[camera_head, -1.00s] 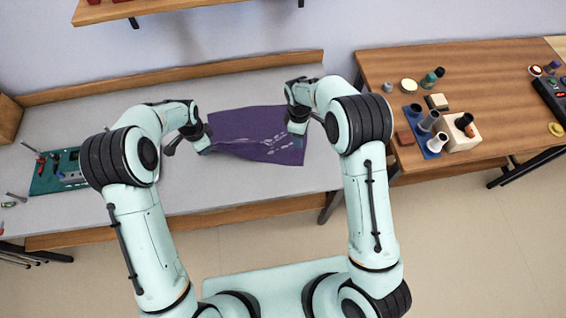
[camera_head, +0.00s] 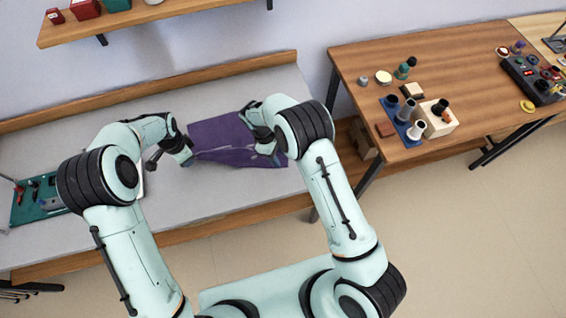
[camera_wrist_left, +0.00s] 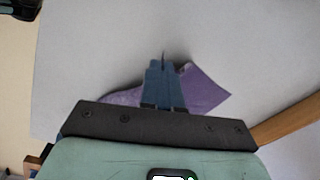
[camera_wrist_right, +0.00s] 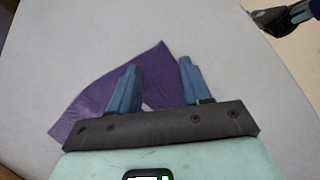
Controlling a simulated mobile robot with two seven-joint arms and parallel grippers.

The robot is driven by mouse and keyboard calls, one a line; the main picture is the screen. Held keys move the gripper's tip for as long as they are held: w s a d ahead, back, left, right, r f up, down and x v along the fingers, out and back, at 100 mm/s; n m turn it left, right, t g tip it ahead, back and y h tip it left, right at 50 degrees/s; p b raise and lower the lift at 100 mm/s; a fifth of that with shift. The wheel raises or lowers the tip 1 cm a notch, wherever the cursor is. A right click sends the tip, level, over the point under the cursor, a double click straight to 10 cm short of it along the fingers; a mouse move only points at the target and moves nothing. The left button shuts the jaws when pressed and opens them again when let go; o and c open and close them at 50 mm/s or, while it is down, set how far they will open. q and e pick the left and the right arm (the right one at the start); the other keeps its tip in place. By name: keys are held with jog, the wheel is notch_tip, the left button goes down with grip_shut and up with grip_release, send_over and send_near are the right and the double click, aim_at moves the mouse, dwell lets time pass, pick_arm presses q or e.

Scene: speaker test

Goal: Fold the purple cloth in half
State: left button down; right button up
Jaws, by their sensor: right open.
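The purple cloth (camera_head: 222,130) lies on the grey bench, creased, with its left side drawn towards my left gripper (camera_head: 187,156). In the left wrist view, the fingers of the left gripper (camera_wrist_left: 163,66) are together on the cloth (camera_wrist_left: 205,92), which shows on both sides of them. My right gripper (camera_head: 262,138) is at the right part of the cloth, which my arm partly hides in the head view. In the right wrist view, the right gripper (camera_wrist_right: 159,72) is open, with cloth (camera_wrist_right: 95,98) left of and partly between its spread fingers.
The grey bench (camera_head: 240,190) has free room in front of the cloth. A green board with tools (camera_head: 38,200) lies at its left. A wooden table (camera_head: 450,75) at the right holds a blue rack (camera_head: 400,122), a cream block and small items. A shelf (camera_head: 130,18) hangs above.

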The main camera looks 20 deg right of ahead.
jog(key=shift+x, duration=1.05)
jog(key=shift+s, duration=0.1)
grip_shut()
jog(key=shift+r, duration=2.55)
